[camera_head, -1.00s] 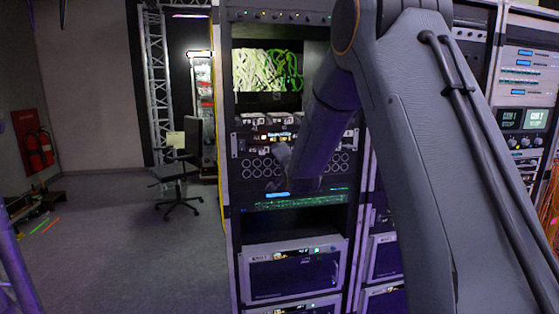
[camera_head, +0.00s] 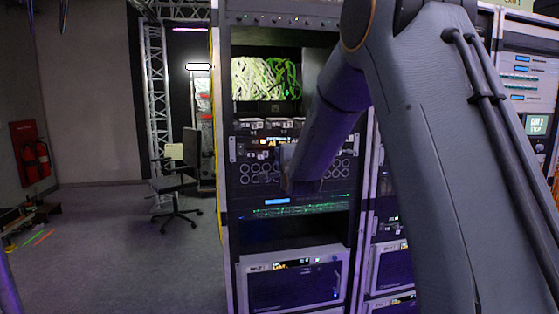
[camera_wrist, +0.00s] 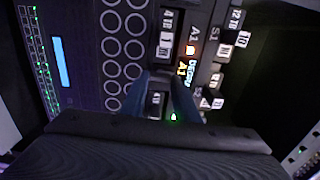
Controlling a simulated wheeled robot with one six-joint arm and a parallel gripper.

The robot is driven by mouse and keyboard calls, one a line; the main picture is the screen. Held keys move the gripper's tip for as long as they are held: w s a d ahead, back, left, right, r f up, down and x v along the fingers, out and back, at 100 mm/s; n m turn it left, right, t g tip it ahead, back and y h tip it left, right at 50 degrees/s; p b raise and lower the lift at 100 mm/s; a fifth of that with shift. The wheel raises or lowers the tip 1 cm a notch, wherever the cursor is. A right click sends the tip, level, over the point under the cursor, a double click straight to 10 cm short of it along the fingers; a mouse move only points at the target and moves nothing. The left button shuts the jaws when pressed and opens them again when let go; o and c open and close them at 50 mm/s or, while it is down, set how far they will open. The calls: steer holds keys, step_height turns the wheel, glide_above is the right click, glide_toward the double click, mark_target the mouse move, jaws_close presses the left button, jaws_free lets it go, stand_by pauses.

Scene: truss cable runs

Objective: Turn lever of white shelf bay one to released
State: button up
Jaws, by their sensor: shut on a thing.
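In the wrist view, my gripper (camera_wrist: 168,88) has its two dark blue fingers closed around a small dark block with a white label (camera_wrist: 155,103). The block sits in a row of drive bays on the rack. I cannot tell clearly whether this part is the lever, or its angle.
A panel of round ports (camera_wrist: 122,50) lies beside the bays. In the head view, a monitor with green cables (camera_head: 266,78) is above and a boxed unit (camera_head: 292,284) is below. An office chair (camera_head: 176,190) stands on the open floor at left.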

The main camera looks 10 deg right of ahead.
stand_by(0.3)
steer(key=o, duration=1)
steer(key=shift+o, duration=0.2)
steer(key=s+b, duration=0.1)
steer(key=s, duration=0.6)
steer(key=shift+s+b, duration=0.3)
steer(key=shift+s, duration=0.1)
